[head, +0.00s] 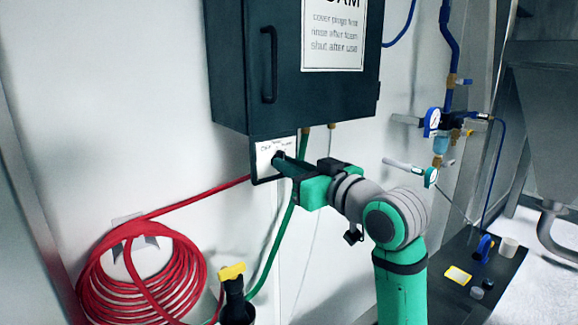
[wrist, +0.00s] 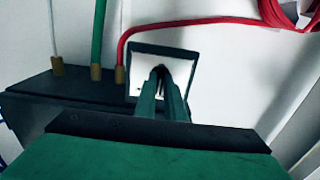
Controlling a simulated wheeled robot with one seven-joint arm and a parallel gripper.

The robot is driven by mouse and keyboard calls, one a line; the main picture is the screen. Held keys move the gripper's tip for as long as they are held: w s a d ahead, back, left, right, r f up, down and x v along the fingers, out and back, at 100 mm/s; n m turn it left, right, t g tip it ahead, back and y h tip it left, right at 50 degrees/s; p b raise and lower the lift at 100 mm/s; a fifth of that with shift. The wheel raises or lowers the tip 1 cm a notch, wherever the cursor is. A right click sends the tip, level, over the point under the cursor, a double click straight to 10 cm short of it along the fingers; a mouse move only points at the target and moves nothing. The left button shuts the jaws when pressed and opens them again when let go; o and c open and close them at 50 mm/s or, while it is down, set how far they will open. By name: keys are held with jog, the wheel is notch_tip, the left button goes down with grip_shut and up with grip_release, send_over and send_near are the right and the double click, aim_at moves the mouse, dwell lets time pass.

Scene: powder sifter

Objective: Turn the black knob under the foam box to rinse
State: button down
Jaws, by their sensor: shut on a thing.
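The foam box (head: 230,62), a dark cabinet with a handle and a sign, hangs on the wall. Below its lower left part is a small white plate (head: 264,157) in a dark frame; its printing is too small to read. The black knob (head: 279,156) is at this plate, mostly hidden by my fingers. My gripper (head: 285,160) reaches the plate from the right and is shut on the knob. In the wrist view my fingers (wrist: 163,85) meet in front of the white plate (wrist: 142,70), with a dark bit of knob between their tips. The knob's setting cannot be told.
A red hose (head: 200,195) runs from the box to a coil (head: 140,275) at lower left. A green hose (head: 272,250) hangs just behind my gripper. A yellow-topped nozzle (head: 232,272) stands below. Gauges and pipes (head: 432,122) are on the right, above a dark bench (head: 500,268).

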dwell(0.3)
jog(key=c, duration=1.8)
grip_release()
jog(key=shift+c, duration=0.2)
jog(key=v, duration=1.1)
